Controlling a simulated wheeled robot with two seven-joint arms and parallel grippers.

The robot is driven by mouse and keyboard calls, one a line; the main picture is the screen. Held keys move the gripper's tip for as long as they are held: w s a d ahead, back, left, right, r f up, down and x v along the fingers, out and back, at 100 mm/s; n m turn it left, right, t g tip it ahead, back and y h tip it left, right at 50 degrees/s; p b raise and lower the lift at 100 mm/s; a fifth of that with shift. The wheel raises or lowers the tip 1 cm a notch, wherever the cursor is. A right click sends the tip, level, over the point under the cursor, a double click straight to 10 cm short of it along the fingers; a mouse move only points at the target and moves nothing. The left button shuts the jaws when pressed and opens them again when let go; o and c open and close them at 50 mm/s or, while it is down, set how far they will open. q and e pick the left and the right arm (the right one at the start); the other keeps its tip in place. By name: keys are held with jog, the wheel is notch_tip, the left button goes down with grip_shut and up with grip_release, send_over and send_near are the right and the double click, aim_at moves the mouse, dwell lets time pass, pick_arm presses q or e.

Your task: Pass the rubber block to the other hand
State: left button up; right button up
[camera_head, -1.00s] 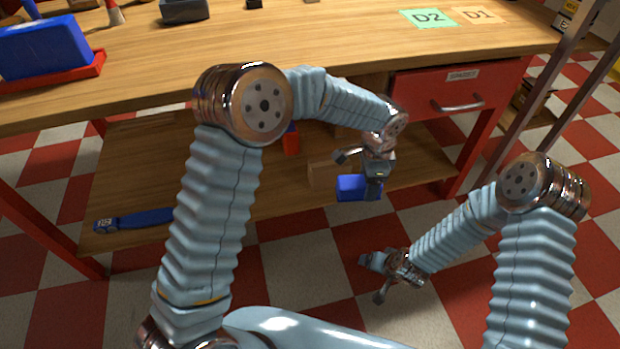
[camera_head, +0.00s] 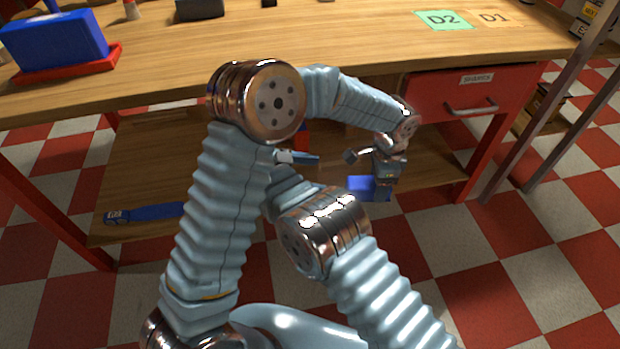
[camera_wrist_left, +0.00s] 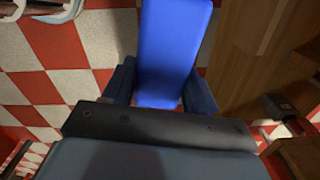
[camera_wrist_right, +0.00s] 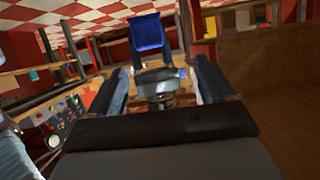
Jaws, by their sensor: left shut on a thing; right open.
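The blue rubber block (camera_head: 360,187) is held off the floor in front of the bench's lower shelf. My left gripper (camera_head: 370,176) is shut on it. In the left wrist view the block (camera_wrist_left: 168,45) stands out long between the two fingers. My right gripper (camera_head: 303,158) is left of the block in the head view, apart from it, and partly hidden by my arms. In the right wrist view its fingers are open and empty. The block (camera_wrist_right: 147,33) and my left gripper show ahead, beyond the gap between those fingers.
The wooden bench top (camera_head: 300,60) is above and behind the grippers, with a red drawer (camera_head: 465,95) at right. A blue-handled item (camera_head: 150,212) lies on the lower shelf (camera_head: 120,180). A blue block in a red tray (camera_head: 70,65) stands at back left.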

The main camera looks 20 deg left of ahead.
aim_at(348, 186)
jog(key=shift+m+g, duration=0.3)
jog(key=shift+g, duration=0.4)
jog(key=x, duration=0.4)
jog(key=s+x, duration=0.1)
jog(key=x, duration=0.2)
jog(key=d+x, duration=0.1)
jog(key=x, duration=0.3)
jog(key=shift+s+d, duration=0.2)
pick_arm(q)
jog(key=shift+o, duration=0.2)
jog(key=shift+w+a, duration=0.1)
pick_arm(e)
jog(key=shift+h, duration=0.3)
jog(key=c, duration=1.1)
pick_arm(q)
jog(key=o, duration=1.2)
jog(key=shift+c, duration=0.2)
